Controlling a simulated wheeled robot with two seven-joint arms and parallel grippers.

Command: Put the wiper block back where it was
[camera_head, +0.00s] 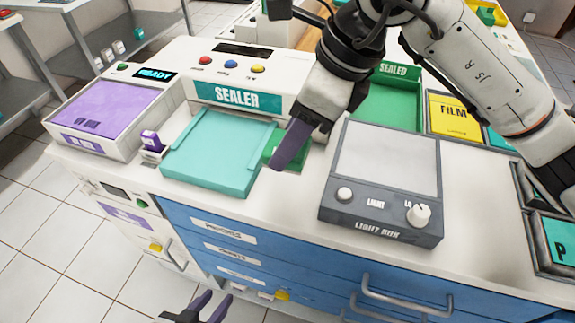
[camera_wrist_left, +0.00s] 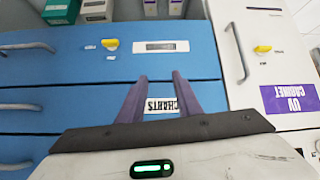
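A small purple block (camera_head: 150,140) with a pale base stands between the purple-topped unit and the teal tray (camera_head: 215,185); it may be the wiper block, but I cannot tell. A green piece (camera_head: 270,150) lies at the tray's right edge, partly hidden behind my right gripper (camera_head: 291,148). That gripper hangs over the counter from the top right, and its purple fingers overlap in view. My left gripper (camera_head: 212,304) is low in front of the drawers. Its purple fingers are apart, with nothing between them in the left wrist view (camera_wrist_left: 160,80).
The sealer (camera_head: 245,85) stands behind the tray, and the light box (camera_head: 385,180) is to the right. A green SEALED bin (camera_head: 392,100) and yellow FILM bin (camera_head: 455,117) are behind it. Blue drawers (camera_head: 300,255) face the front; the left wrist view shows a CHARTS label (camera_wrist_left: 160,105).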

